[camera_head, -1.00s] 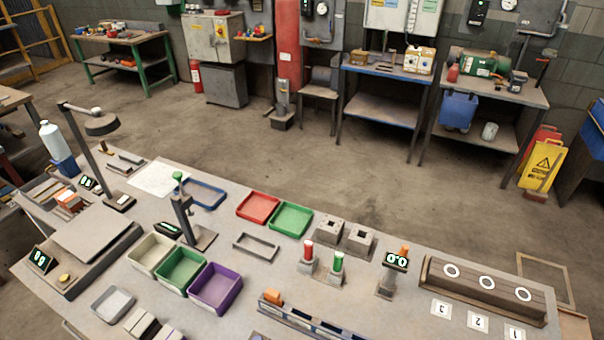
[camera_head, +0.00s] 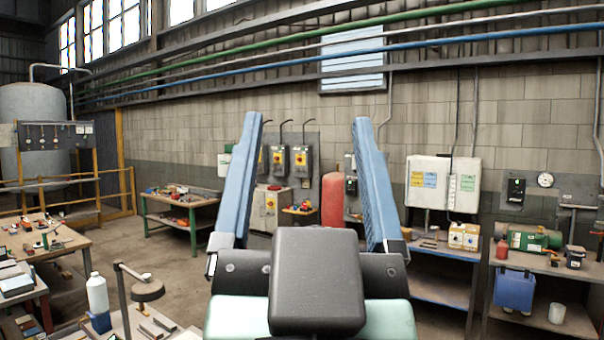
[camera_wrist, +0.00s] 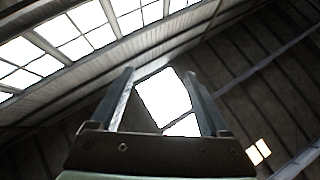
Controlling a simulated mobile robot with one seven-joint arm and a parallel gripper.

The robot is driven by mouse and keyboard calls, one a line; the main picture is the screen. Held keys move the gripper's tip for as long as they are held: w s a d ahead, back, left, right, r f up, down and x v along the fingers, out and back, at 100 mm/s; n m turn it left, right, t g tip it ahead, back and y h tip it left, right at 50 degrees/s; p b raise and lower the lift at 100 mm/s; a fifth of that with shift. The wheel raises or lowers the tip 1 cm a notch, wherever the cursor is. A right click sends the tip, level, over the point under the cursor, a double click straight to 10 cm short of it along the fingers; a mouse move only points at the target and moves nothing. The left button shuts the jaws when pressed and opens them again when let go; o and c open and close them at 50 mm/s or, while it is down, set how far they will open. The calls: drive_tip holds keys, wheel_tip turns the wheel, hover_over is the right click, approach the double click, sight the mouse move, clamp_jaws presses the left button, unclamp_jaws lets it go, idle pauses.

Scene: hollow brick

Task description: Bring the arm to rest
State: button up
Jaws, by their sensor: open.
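My gripper (camera_head: 308,122) stands in the middle of the head view with its two blue fingers pointing up and spread wide apart. Nothing is between the fingers. In the wrist view my gripper (camera_wrist: 158,75) is also open and empty, and it points up toward the roof and its bright skylights (camera_wrist: 165,97). My gripper hides part of the wall and floor behind it.
A desk lamp (camera_head: 147,290) and a white bottle (camera_head: 97,293) stand at the lower left. A green-legged bench (camera_head: 180,203) and a blue-framed table (camera_head: 440,290) stand farther back by the wall. Open air surrounds my gripper.

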drive_tip(key=shift+s+a+r+n+t, duration=0.15)
drive_tip(key=shift+s+r+n+t, duration=0.35)
drive_tip(key=shift+s+r, duration=0.4)
